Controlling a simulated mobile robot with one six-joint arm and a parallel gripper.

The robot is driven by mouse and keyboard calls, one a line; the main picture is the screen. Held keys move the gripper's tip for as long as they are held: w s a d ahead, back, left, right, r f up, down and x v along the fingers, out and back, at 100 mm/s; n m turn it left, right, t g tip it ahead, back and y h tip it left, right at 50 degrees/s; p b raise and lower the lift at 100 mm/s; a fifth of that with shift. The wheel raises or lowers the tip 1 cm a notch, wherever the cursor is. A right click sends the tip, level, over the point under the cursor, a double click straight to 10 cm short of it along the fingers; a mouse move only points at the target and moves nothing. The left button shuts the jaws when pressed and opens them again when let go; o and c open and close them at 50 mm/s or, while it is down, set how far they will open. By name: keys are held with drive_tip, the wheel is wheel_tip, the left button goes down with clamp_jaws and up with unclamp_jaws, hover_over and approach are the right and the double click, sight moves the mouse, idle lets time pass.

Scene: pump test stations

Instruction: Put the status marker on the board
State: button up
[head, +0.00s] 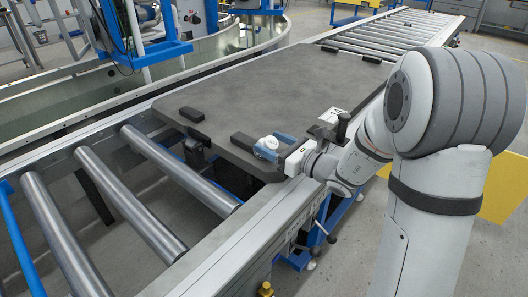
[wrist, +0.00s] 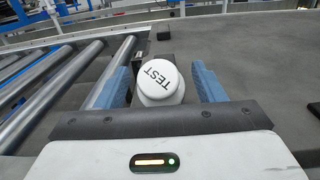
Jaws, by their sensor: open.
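The status marker (wrist: 158,83) is a white round piece with a cap reading "TEST". In the wrist view it stands between the blue fingers of my gripper (wrist: 160,86), with a gap to the finger on each side. In the head view the marker (head: 267,145) sits at the near left edge of the dark grey board (head: 290,85). My gripper (head: 266,148) is open around it, low over the board's edge. The contact between marker and surface is partly hidden by the gripper body.
A roller conveyor carries the board; bare steel rollers (head: 125,192) lie left of it, with open gaps between them. Small black blocks (head: 191,114) sit on the board's edges. The board's middle is clear. Blue-framed equipment (head: 135,30) stands behind.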

drive_tip(key=shift+w+a, duration=0.2)
drive_tip(key=shift+a, duration=0.1)
drive_tip(key=shift+r, duration=0.1)
drive_tip(key=shift+c, duration=0.4)
drive_tip(key=c, duration=1.1)
